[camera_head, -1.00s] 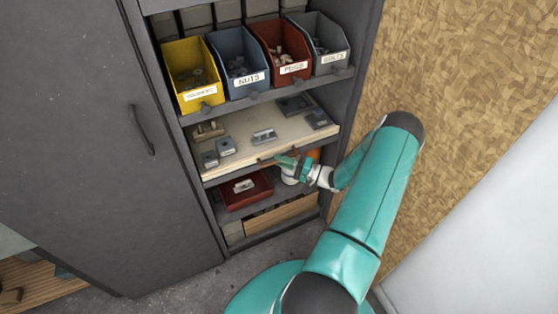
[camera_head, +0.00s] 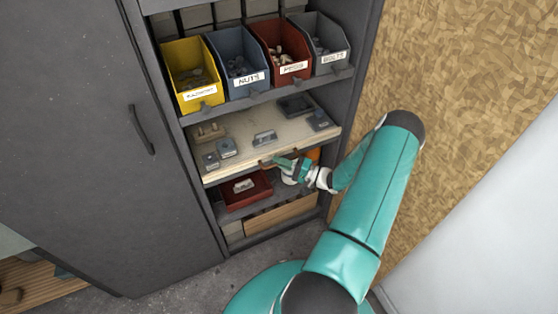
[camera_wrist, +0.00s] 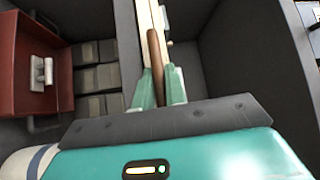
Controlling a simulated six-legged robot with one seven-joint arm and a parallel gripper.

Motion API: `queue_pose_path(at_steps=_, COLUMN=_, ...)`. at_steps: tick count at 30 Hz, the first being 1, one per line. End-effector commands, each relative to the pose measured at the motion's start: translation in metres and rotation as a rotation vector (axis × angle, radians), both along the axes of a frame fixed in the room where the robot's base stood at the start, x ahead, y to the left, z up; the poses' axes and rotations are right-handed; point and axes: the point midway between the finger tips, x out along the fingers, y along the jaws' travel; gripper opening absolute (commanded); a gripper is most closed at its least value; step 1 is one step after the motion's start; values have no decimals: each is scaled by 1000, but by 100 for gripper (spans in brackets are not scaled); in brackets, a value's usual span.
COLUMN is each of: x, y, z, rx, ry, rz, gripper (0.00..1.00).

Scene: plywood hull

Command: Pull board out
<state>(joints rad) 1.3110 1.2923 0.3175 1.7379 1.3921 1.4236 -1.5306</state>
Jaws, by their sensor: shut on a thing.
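The board (camera_head: 285,125) is a pale wooden sheet on the middle shelf of the dark cabinet, with several small metal and wooden parts on top. In the wrist view its pale edge (camera_wrist: 145,30) runs up from between my fingers, with a brown strip (camera_wrist: 155,60) along it, perhaps a handle. My gripper (camera_wrist: 160,88) is shut on the board's front edge or this strip; the exact contact is partly hidden by the fingers. In the head view my gripper (camera_head: 284,164) is at the board's front edge, right of its middle.
Above are yellow (camera_head: 197,78), blue (camera_head: 236,66), red (camera_head: 280,52) and grey (camera_head: 320,45) bins. A red tray (camera_head: 243,190) sits below the board. A closed cabinet door (camera_head: 110,140) stands left and a chipboard wall (camera_head: 470,80) right.

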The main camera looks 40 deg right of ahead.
Motion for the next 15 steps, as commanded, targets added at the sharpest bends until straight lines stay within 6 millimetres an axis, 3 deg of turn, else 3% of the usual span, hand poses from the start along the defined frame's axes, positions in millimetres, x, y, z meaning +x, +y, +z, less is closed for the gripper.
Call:
queue_pose_path(at_steps=8, x=-52, y=15, z=0, rx=6, ry=3, rz=-1, gripper=0)
queue_pose_path(at_steps=15, x=-115, y=33, z=0, rx=4, ry=2, rz=-1, gripper=0)
